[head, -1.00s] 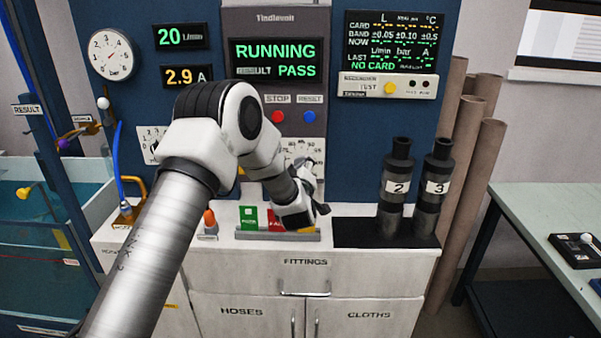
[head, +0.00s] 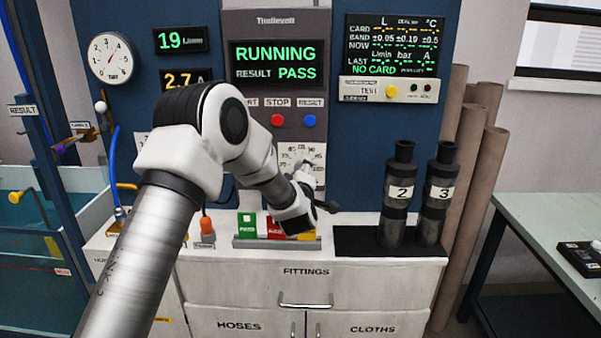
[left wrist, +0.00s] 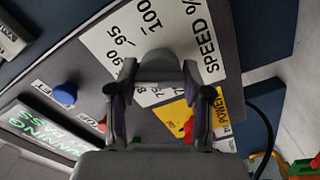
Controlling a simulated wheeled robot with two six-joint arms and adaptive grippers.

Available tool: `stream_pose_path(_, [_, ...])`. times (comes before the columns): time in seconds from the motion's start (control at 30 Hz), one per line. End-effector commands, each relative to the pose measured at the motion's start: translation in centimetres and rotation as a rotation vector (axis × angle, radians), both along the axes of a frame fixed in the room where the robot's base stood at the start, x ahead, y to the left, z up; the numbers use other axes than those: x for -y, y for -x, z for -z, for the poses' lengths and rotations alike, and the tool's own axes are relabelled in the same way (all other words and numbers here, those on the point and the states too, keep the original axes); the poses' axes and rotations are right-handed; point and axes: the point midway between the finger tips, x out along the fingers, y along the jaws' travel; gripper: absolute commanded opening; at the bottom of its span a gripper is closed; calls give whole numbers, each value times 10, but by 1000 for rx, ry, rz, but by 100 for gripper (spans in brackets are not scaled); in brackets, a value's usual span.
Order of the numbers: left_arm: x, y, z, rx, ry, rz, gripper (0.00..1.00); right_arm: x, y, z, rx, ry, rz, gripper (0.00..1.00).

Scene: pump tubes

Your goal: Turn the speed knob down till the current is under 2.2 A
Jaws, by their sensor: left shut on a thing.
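My left gripper (head: 308,172) is in front of the white speed scale (head: 290,155) on the grey control column. In the left wrist view, the fingers of my left gripper (left wrist: 158,78) are closed on the two sides of the grey speed knob (left wrist: 158,64). The scale (left wrist: 205,35) reads "SPEED %", with 90, 95 and 100 showing. The pointer of the knob is hidden. The current display (head: 185,79) reads 2.7 A, partly covered at its lower edge by my arm. My right gripper is not in view.
The flow display (head: 180,39) reads 19 L/min. The main screen (head: 276,63) reads RUNNING, RESULT PASS. The red stop button (head: 278,120) and blue reset button (head: 310,120) sit above the scale. Two black tubes marked 2 (head: 401,190) and 3 (head: 439,190) stand at right.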

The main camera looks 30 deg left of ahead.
Motion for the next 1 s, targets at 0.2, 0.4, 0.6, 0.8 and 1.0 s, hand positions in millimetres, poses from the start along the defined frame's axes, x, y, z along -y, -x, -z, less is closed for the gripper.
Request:
stream_pose_path(0.2, [0,0,1,-2,0,0,75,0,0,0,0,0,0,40])
stream_pose_path(0.4, [0,0,0,-1,-1,1,75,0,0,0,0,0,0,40])
stream_pose_path(0.6, [11,17,0,-3,1,2,75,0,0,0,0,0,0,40])
stream_pose_path(0.8, [39,61,1,-5,-3,4,75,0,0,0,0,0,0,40])
stream_pose_path(1.0, [60,94,1,-4,-2,2,75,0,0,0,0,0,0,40])
